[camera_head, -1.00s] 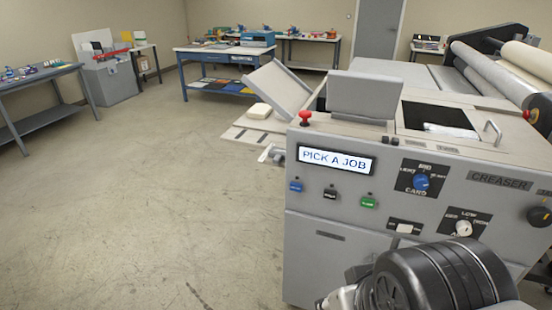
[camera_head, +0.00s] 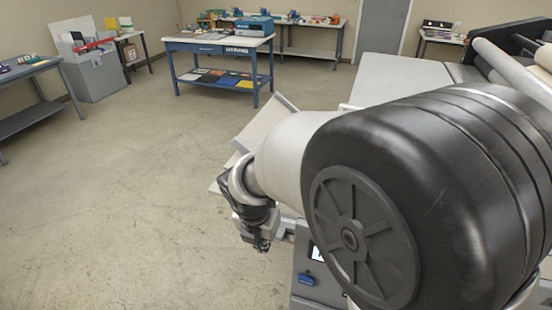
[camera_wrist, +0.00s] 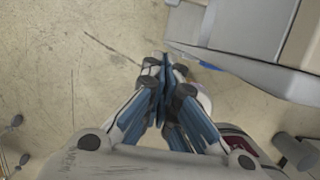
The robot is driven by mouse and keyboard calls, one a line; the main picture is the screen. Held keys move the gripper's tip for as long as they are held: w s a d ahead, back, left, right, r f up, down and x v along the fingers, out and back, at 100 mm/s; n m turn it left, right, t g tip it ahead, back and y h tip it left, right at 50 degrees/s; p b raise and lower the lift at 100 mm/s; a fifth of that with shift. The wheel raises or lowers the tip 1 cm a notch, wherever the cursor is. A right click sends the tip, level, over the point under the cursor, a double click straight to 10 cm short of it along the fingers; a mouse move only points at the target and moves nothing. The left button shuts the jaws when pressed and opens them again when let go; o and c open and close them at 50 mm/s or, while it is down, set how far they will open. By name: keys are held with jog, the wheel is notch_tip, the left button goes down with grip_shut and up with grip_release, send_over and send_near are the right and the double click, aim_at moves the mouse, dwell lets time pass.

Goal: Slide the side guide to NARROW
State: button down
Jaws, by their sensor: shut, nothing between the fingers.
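The grey creaser machine (camera_head: 305,262) is mostly hidden behind my arm in the head view. Its tilted feed plate (camera_head: 268,118) shows at the machine's left end. I cannot pick out the side guide or its NARROW mark; my arm covers most of that area. My gripper (camera_head: 262,246) points down beside the left end of the machine, with its fingers shut and empty. In the wrist view the fingertips (camera_wrist: 165,62) are together over the floor, just left of a grey machine edge (camera_wrist: 235,75). I cannot tell whether they touch it.
A blue button (camera_head: 307,280) and a sliver of the display show on the front panel. A blue workbench (camera_head: 220,45) stands behind, with a grey cabinet (camera_head: 95,72) at the far left. The floor (camera_head: 130,200) left of the machine is clear.

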aim_at(279, 234)
jog(key=w+d+f+b, duration=0.2)
jog(key=w+f+b, duration=0.2)
jog(key=f, duration=0.5)
jog(key=shift+w+f+b, duration=0.3)
jog(key=shift+w+f, duration=0.05)
jog(key=shift+w, duration=0.45)
jog(key=shift+d, duration=0.15)
jog(key=w+p, duration=0.1)
jog(key=w+d+p, duration=0.1)
jog(key=w, duration=0.1)
jog(key=w+p, duration=0.1)
jog(key=shift+w+d+r, duration=0.1)
jog(key=shift+w+d, duration=0.1)
jog(key=shift+d, duration=0.05)
jog(key=shift+s, duration=0.1)
